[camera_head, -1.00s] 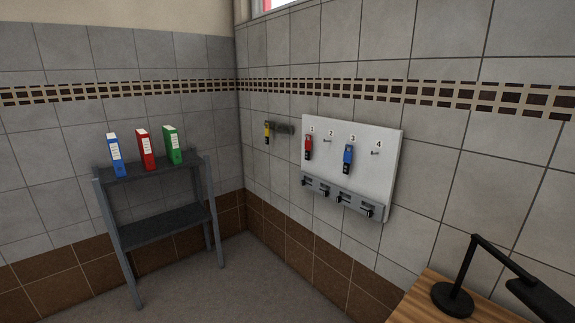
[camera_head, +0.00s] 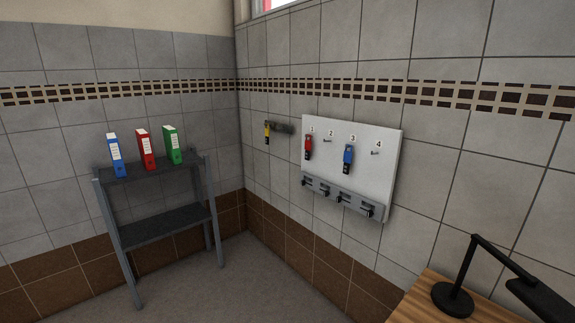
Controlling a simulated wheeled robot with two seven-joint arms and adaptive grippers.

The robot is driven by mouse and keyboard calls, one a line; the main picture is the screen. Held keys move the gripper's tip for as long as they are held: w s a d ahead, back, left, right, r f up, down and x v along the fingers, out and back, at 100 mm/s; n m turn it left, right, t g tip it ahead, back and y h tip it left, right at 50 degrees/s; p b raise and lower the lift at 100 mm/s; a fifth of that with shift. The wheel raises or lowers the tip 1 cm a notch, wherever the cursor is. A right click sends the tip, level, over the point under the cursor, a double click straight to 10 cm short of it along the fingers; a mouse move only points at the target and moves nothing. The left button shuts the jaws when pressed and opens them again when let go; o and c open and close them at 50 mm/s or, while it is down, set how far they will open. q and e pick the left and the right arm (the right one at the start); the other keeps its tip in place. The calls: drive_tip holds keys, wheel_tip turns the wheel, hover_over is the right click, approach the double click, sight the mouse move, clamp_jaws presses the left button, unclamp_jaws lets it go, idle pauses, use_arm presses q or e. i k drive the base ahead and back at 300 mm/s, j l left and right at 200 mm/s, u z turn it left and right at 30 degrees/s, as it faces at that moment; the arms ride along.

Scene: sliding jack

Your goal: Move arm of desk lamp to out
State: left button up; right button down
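A black desk lamp (camera_head: 464,268) stands on a wooden desk (camera_head: 418,300) at the lower right. Its round base (camera_head: 452,301) rests on the desk top. A thin post leans up from the base, and the lamp's arm (camera_head: 505,256) slopes down to the right from the top of the post. The lamp head (camera_head: 540,299) is at the right edge and partly cut off. Neither of my grippers shows in the head view.
A white wall panel (camera_head: 385,150) has numbered hooks, a red and a blue tagged item, and a grey strip with black clips. A yellow-and-black item hangs left of it. A dark shelf (camera_head: 165,222) with three binders stands at the left. Floor between is clear.

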sight(551, 308)
drive_tip(key=z, duration=1.75)
